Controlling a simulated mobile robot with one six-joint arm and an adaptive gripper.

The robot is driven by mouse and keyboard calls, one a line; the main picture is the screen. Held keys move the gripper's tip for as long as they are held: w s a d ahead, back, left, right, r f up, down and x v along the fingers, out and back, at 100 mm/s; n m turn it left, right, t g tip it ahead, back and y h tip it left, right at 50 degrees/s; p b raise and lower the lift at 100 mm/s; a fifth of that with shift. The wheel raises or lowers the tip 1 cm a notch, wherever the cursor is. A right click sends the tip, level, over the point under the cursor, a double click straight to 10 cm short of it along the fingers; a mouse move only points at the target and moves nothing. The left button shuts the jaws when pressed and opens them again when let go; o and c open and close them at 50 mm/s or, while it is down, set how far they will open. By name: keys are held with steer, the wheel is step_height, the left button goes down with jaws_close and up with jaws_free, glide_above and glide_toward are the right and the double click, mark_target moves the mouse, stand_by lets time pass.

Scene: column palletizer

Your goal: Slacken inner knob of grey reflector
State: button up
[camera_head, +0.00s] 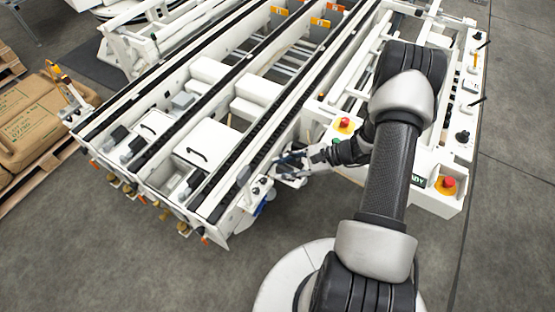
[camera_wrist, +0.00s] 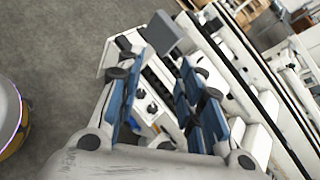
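My gripper (camera_wrist: 164,62) is open, its blue-padded fingers apart with nothing seen held between them. In the wrist view, a grey square plate (camera_wrist: 174,33), seemingly the grey reflector, stands just beyond the fingertips. Small black knobs (camera_wrist: 140,94) on a white bracket show between the fingers. I cannot tell for certain which is the inner knob, nor whether a finger touches anything. In the head view, my gripper (camera_head: 288,164) is beside the white bracket (camera_head: 257,191) at the conveyor's near corner. The knobs are small there and partly hard to make out.
The white conveyor frame with black rails (camera_head: 250,143) fills the middle. A control panel with a red emergency button (camera_head: 448,182) is at the right, and another red button (camera_head: 344,123) is near my wrist. A pallet of brown sacks (camera_head: 32,125) is at left. Grey floor lies open in front.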

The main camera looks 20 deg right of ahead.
step_height(320, 180, up, 7)
steer(key=a+n+g, duration=0.2)
steer(key=n, duration=0.1)
steer(key=shift+s+a, duration=0.25)
steer(key=shift+a, duration=0.1)
steer(key=shift+f, duration=0.1)
